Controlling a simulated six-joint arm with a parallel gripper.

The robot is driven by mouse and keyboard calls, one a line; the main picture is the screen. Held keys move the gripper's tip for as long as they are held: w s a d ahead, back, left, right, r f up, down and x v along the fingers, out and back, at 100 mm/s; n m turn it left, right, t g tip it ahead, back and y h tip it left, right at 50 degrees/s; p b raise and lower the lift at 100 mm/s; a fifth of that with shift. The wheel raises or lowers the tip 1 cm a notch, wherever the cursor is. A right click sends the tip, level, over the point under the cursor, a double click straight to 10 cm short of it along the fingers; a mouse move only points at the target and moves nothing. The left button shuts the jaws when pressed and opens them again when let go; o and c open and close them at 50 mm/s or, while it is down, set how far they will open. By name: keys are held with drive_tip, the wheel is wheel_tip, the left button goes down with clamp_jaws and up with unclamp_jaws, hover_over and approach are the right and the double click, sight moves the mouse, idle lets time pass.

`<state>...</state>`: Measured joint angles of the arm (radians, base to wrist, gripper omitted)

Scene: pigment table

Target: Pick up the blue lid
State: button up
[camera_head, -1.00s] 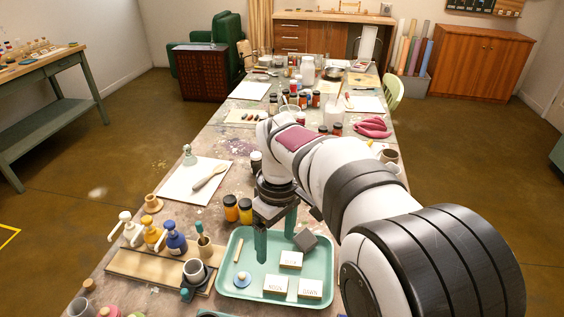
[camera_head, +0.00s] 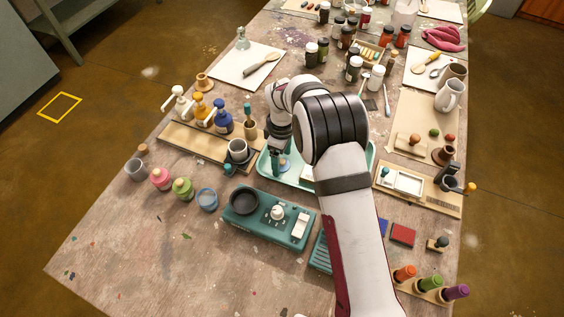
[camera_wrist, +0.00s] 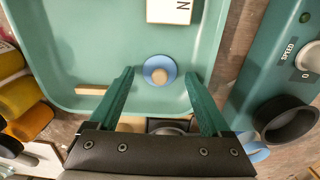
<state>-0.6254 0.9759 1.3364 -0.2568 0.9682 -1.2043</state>
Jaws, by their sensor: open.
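The blue lid (camera_wrist: 161,69) is a small round disc with a pale wooden knob. It lies on the green tray (camera_wrist: 100,40). In the wrist view my gripper (camera_wrist: 159,76) is open, with one teal finger on each side of the lid and a gap on both sides. I cannot tell how high the fingertips are above the tray. In the head view my gripper (camera_head: 277,162) is over the left part of the tray (camera_head: 298,181), and my arm hides much of the tray.
A white lettered block (camera_wrist: 169,10) and a wooden stick (camera_wrist: 92,89) lie in the tray near the lid. A teal device with a dial (camera_head: 268,219) stands in front of the tray. An open blue pot (camera_head: 207,199) and a wooden rack of pump bottles (camera_head: 190,140) are to the left.

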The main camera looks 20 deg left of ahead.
drive_tip(key=shift+f, duration=0.25)
clamp_jaws()
idle(0.4)
